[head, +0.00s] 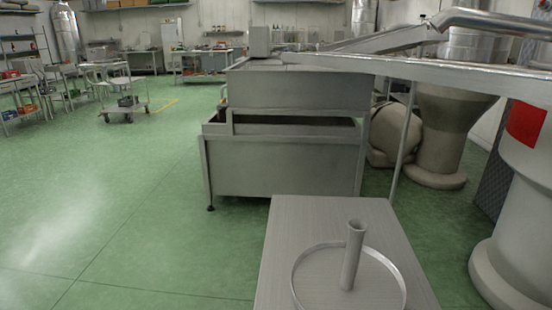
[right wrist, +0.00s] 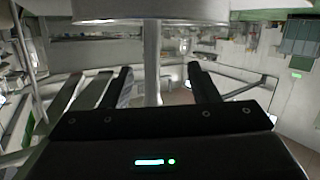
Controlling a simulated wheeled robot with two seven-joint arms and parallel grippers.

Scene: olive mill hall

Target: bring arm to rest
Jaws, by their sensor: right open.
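My right gripper (right wrist: 163,78) shows in the right wrist view, its two dark fingers spread wide apart. No held object shows between them. A pale upright post (right wrist: 152,55) stands beyond the fingers, under a broad pale round body (right wrist: 150,10) at the top of the picture. I cannot tell how far off they are. Neither of my arms shows in the head view, and my left gripper is in no view.
A grey table (head: 290,222) stands close at lower right, bearing a round rimmed tray (head: 298,282) and an upright tube (head: 353,255). Beyond it is a steel tank machine (head: 285,165). A large pale vessel (head: 525,200) stands far right. Green floor (head: 120,200) is clear at left.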

